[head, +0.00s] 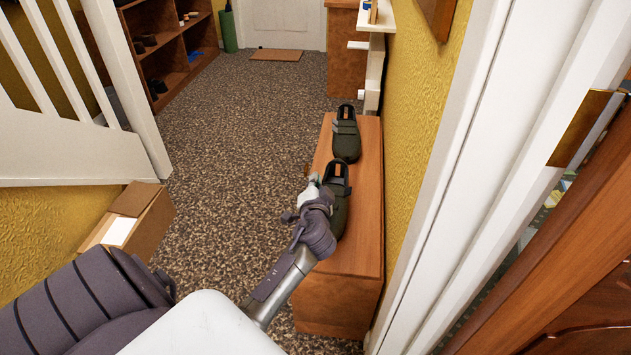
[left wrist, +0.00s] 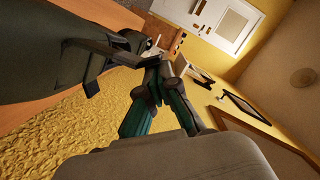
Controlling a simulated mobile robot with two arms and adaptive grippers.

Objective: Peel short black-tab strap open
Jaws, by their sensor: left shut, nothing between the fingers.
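Two dark green shoes with straps stand on a wooden bench. The far shoe (head: 346,138) is clear of my arm. The near shoe (head: 340,212) is partly hidden by my left gripper (head: 315,182), which is at its left side. In the left wrist view, a shoe (left wrist: 40,75) fills the upper left, with a dark strap (left wrist: 95,52) across it. A black tab (left wrist: 92,88) sticks out from the shoe. My left gripper (left wrist: 155,68) is shut and empty, its fingertips close to the strap's end; whether they touch is unclear. My right gripper is not in view.
The bench (head: 352,270) stands against the yellow wall on the right. A cardboard box (head: 135,218) is on the floor at left, by the white banister. A shelf unit (head: 160,45) stands at the back left. The carpet (head: 235,150) between is clear.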

